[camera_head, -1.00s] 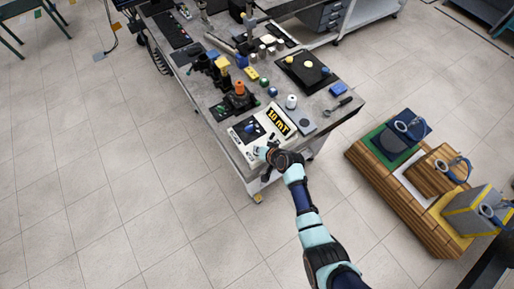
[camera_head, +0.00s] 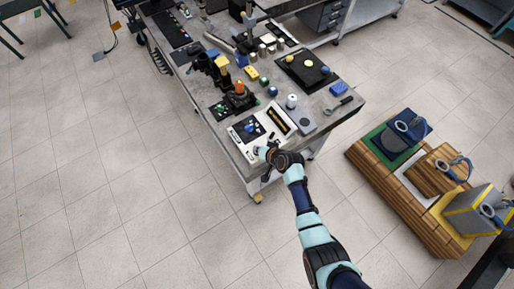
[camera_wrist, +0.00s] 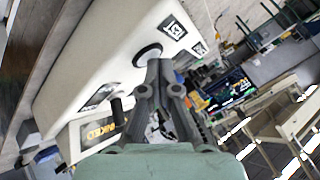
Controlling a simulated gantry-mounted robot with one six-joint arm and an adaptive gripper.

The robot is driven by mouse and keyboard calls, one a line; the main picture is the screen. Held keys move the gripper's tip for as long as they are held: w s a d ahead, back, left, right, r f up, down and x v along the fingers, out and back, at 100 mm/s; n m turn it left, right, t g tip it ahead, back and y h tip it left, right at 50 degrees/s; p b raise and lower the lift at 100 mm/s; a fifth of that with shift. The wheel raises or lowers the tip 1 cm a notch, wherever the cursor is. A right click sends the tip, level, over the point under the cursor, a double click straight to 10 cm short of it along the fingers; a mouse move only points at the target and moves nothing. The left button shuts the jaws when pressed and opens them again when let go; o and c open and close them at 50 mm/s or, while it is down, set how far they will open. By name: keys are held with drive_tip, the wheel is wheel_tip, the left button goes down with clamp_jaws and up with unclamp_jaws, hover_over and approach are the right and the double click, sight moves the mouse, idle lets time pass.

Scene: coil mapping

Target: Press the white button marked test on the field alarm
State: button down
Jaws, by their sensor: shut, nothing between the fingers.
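A round button with a dark rim (camera_wrist: 147,54) sits on this face, partly hidden by my fingertips. I cannot read a test label. My gripper (camera_wrist: 158,66) is shut and empty, its tips at or very near the button; contact is unclear. In the head view, my gripper (camera_head: 265,151) is over the box's near edge.
A black lever or knob (camera_wrist: 117,107) stands out from the face beside my fingers. An orange-topped beacon (camera_head: 239,88), a white spool-like item (camera_head: 291,101) and a wrench (camera_head: 338,106) lie farther back on the bench (camera_head: 325,119).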

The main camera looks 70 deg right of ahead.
drive_tip(key=shift+r+p, duration=0.75)
drive_tip(key=shift+r, duration=0.05)
wheel_tip(320, 180, up, 5)
drive_tip(key=p, duration=0.4)
drive_tip(key=shift+r+p, duration=0.1)
drive_tip(key=shift+p, duration=0.25)
idle(0.5)
